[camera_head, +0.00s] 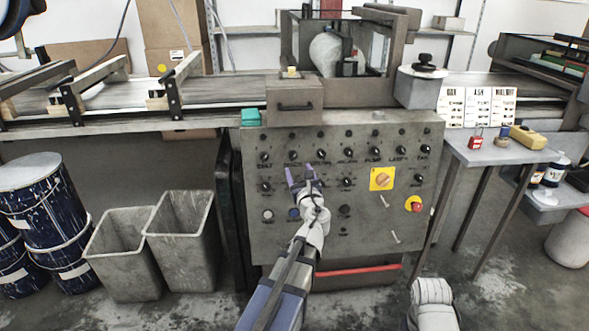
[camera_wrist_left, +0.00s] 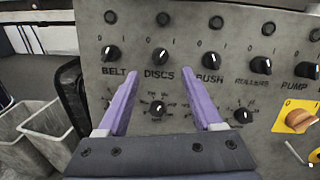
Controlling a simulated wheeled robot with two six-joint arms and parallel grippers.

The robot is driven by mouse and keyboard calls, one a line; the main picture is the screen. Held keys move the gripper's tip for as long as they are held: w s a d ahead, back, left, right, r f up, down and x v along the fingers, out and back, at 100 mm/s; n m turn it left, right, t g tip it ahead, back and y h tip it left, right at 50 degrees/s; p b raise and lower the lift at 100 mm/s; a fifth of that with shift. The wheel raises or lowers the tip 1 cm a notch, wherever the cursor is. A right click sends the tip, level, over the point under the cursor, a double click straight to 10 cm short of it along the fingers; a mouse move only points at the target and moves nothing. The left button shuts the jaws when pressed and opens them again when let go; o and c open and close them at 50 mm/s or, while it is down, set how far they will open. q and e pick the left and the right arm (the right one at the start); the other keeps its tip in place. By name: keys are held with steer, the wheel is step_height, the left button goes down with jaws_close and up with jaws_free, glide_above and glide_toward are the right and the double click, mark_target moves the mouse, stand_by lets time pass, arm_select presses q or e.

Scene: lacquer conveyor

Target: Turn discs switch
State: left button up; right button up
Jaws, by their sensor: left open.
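The discs switch (camera_wrist_left: 160,55) is a black knob with a pale mark on the grey control panel, above the label DISCS. In the head view the knob (camera_head: 293,156) sits in the upper row, just right of the belt knob (camera_head: 264,157). My left gripper (camera_head: 300,171) is in front of the panel just below the discs knob, with its purple fingers spread and nothing between them. In the left wrist view the fingers (camera_wrist_left: 160,76) point up at the panel, with the discs knob between and just beyond the tips.
A yellow-plated rotary switch (camera_head: 382,179) and red button (camera_head: 415,205) are further right. Grey bins (camera_head: 183,235) stand left; a side table (camera_head: 490,152) stands right.

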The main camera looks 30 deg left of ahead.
mark_target(294, 158)
arm_select(q)
steer(key=shift+w, duration=0.1)
steer(key=x, duration=0.7)
steer(key=shift+w+a, duration=0.25)
steer(key=shift+w, duration=0.05)
jaws_close()
stand_by(0.3)
